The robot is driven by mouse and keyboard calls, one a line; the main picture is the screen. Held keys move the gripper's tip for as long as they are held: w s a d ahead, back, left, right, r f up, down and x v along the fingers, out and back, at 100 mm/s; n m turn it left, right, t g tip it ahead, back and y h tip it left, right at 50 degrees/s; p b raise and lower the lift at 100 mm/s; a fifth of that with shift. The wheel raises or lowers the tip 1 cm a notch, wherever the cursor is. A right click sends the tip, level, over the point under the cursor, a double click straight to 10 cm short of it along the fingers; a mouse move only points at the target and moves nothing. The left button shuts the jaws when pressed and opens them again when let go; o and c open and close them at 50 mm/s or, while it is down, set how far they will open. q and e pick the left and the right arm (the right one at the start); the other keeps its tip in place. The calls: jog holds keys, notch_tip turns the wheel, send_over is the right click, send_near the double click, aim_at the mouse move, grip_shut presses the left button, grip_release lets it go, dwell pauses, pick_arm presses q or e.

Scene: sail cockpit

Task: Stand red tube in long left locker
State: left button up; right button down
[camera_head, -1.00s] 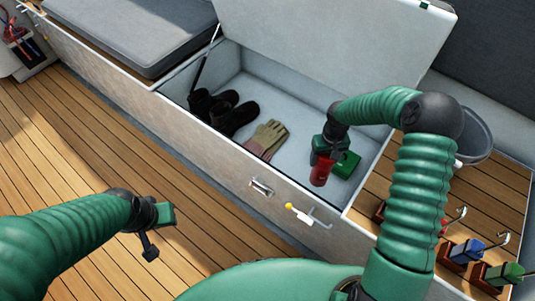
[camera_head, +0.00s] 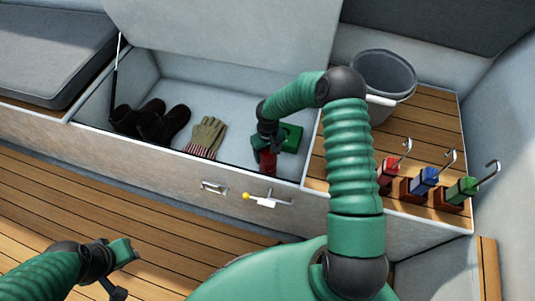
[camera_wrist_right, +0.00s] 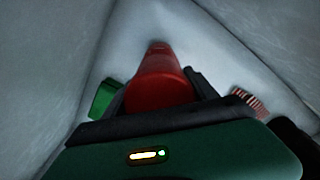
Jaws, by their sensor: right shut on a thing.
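The long locker (camera_head: 95,104) stands open with its lid raised. My right gripper (camera_head: 268,148) is inside its right end, shut on the red tube (camera_head: 267,163). In the right wrist view the red tube (camera_wrist_right: 160,80) sits between the two dark fingers and points away toward the locker's pale inside. The front wall hides the tube's lower end in the head view, so I cannot tell whether it touches the floor. A green block (camera_head: 291,137) lies just right of the tube. My left gripper (camera_head: 122,268) is empty, low at the left, outside the locker; its fingers look apart.
Dark boots (camera_head: 160,122) and gloves (camera_head: 208,135) lie in the locker left of the tube. A grey bucket (camera_head: 383,80) and red, blue and green handled hooks (camera_head: 425,180) stand on the wooden top at the right. A yellow-tipped latch (camera_head: 265,198) is on the front wall.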

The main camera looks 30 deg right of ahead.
jog(key=shift+c, duration=1.3)
grip_release()
notch_tip(320, 180, up, 12)
jog(key=p, duration=0.4)
jog(key=shift+s+f+p, duration=0.1)
jog(key=shift+f+p, duration=0.1)
jog(key=shift+p, duration=0.15)
jog(key=shift+a+r, duration=0.1)
jog(key=shift+r, duration=0.2)
jog(key=s+a+r+t, duration=0.1)
jog(key=s+a+r, duration=0.4)
jog(key=s, duration=0.3)
jog(key=s+a+r+n+t, duration=0.1)
jog(key=s+a+r, duration=0.5)
jog(key=s+r, duration=0.1)
jog(key=shift+s, duration=0.55)
